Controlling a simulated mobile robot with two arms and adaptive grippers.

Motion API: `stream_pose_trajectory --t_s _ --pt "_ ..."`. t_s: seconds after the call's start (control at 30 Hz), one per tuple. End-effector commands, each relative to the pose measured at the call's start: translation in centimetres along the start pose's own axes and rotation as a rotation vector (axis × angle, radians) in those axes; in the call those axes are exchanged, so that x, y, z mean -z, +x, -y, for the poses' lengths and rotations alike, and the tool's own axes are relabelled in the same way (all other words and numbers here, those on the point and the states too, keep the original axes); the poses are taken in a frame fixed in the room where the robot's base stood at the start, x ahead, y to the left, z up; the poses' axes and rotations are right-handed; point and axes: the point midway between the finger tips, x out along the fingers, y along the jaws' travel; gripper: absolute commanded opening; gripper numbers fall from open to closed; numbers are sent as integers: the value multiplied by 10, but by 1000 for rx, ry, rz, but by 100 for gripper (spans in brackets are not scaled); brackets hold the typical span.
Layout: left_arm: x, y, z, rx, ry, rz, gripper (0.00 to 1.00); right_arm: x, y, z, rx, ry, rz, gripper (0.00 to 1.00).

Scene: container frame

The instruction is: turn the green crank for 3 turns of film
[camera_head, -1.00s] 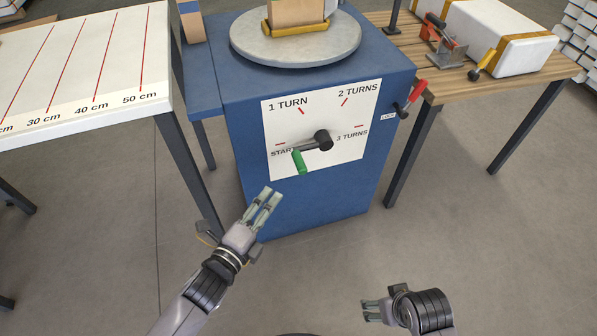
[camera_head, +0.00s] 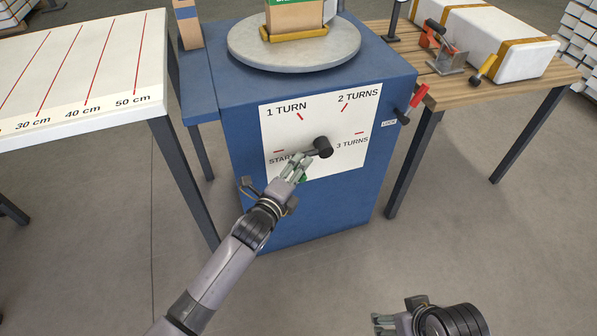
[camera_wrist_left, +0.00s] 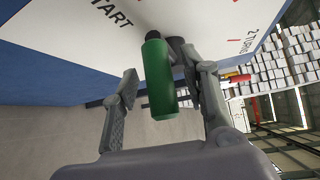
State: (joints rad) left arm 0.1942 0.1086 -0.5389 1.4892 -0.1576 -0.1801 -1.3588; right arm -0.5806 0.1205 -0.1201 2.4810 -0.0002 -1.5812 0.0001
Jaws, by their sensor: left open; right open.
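The green crank handle (camera_wrist_left: 159,85) sits on a dark crank arm at the START mark of the white dial (camera_head: 345,103) on the blue cabinet's front. In the left wrist view the handle stands between the two open fingers of my left gripper (camera_wrist_left: 163,95). It is nearer the right finger, and I cannot tell if they touch. In the head view my left gripper (camera_head: 293,168) covers most of the handle. The dark crank hub (camera_head: 323,147) is visible. My right gripper (camera_head: 384,325) is open and empty, low at the bottom right, away from the cabinet.
A grey turntable (camera_head: 294,45) with a box on it tops the blue cabinet (camera_head: 315,205). A red lock lever (camera_head: 417,98) is on the cabinet's right side. A white table with centimetre marks (camera_head: 85,70) stands left; a wooden table (camera_head: 480,88) stands right. Floor in front is clear.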

Motion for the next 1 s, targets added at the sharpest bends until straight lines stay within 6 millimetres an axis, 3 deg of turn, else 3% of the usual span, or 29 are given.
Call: stream_pose_trajectory --t_s 0.27,0.87,1.0 --pt "0 1 0 0 0 0 41 0 0 0 0 0 0 70" --pt "0 1 0 -1 -1 0 1 0 0 0 0 0 0 70" --pt "0 1 0 -1 -1 0 0 0 1 0 0 0 0 70"
